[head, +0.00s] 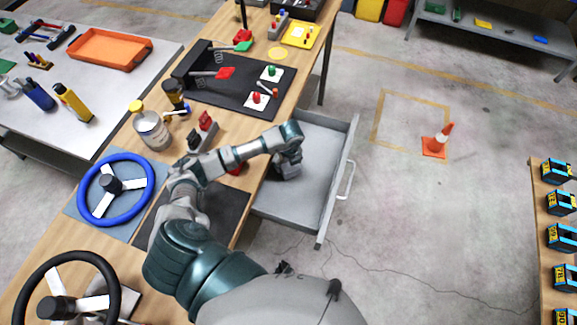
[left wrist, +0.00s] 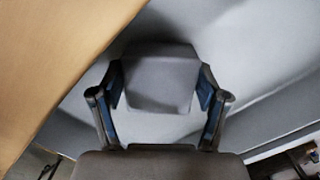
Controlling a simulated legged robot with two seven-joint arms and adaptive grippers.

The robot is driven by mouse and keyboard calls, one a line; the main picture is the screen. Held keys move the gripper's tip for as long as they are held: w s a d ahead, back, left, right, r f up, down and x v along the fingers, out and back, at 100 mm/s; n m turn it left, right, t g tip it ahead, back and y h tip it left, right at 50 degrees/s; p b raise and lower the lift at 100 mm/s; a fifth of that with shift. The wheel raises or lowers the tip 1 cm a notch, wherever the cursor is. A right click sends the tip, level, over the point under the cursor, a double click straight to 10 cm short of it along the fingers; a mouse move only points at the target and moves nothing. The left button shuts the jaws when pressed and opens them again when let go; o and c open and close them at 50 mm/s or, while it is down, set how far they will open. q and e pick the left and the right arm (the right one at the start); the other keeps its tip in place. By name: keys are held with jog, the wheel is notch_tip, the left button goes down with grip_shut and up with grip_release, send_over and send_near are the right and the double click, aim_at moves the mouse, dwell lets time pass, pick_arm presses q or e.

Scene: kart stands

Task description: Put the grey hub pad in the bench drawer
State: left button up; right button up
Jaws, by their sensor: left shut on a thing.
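The bench drawer (head: 325,205) is grey, pulled open from the right side of the wooden bench, with a light handle on its front. My left gripper (head: 287,171) hangs at the bench edge, over the drawer's bench-side part. In the left wrist view, the fingers of my left gripper (left wrist: 160,90) are shut on the grey hub pad (left wrist: 160,77), a block with rounded corners. Grey drawer surfaces show behind the pad there. I cannot tell how high the pad is above the drawer floor. In the head view the pad cannot be told apart from the gripper. My right gripper is not in view.
The bench (head: 165,190) holds a blue steering wheel (head: 116,190), a black steering wheel (head: 67,290), a jar (head: 151,130) and a black board with levers (head: 235,80). The bench edge (left wrist: 75,65) lies close left of the pad. The drawer's visible floor looks empty.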

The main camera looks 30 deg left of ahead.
pick_arm(q)
notch_tip(320, 180, down, 2)
jog(key=shift+a+f, duration=0.1)
jog(key=shift+f, duration=0.15)
jog(key=shift+d, duration=0.2)
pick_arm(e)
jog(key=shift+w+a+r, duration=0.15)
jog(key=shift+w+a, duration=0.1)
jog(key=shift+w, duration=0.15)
pick_arm(q)
jog(key=o, duration=1.2)
jog(key=shift+c, duration=0.2)
jog(key=shift+a+r, duration=0.1)
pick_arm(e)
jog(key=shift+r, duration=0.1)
